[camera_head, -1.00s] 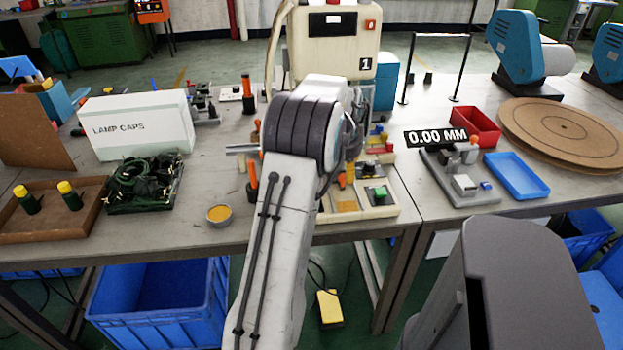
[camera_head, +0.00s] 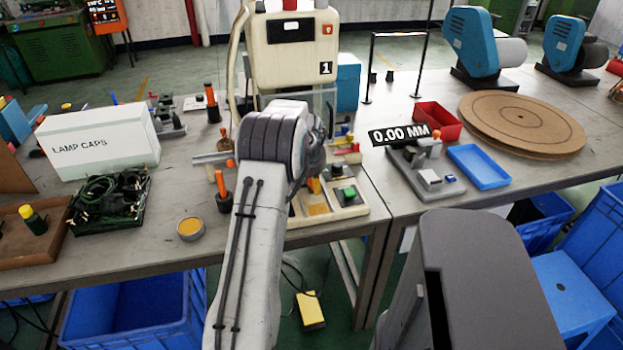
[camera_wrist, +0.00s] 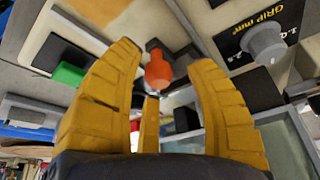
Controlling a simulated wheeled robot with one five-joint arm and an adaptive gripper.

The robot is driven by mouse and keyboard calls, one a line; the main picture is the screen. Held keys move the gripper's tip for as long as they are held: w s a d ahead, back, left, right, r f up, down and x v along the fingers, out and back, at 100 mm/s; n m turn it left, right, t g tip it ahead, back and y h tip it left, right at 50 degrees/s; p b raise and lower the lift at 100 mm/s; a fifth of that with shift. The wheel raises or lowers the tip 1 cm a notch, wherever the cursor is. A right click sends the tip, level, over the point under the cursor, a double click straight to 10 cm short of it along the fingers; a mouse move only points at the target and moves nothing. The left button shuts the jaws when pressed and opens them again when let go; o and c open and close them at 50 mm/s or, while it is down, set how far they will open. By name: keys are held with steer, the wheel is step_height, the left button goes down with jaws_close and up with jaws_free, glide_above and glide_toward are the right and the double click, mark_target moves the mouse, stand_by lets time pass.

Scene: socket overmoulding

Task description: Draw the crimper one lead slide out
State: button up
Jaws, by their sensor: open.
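Crimper one (camera_head: 295,45) is the cream machine marked 1 at the back edge of the bench. My arm covers much of its lower front. In the wrist view, my gripper (camera_wrist: 166,58) has its yellow fingers spread. An orange knob (camera_wrist: 159,72) shows between them, with no finger clearly touching it. A small orange handle (camera_head: 314,186) also shows at the crimper's base, just right of my arm. I cannot tell for certain whether it is the lead slide's. My gripper is hidden behind my arm in the head view.
A green button (camera_head: 349,192) sits on the base plate's right side; it also shows in the wrist view (camera_wrist: 68,73). A gauge block (camera_head: 428,170), blue tray (camera_head: 478,167) and red bin (camera_head: 438,120) stand right. An orange-handled tool (camera_head: 222,188) and round tin (camera_head: 190,228) are left.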

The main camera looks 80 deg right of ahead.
steer(key=shift+r, duration=0.1)
jaws_close()
stand_by(0.4)
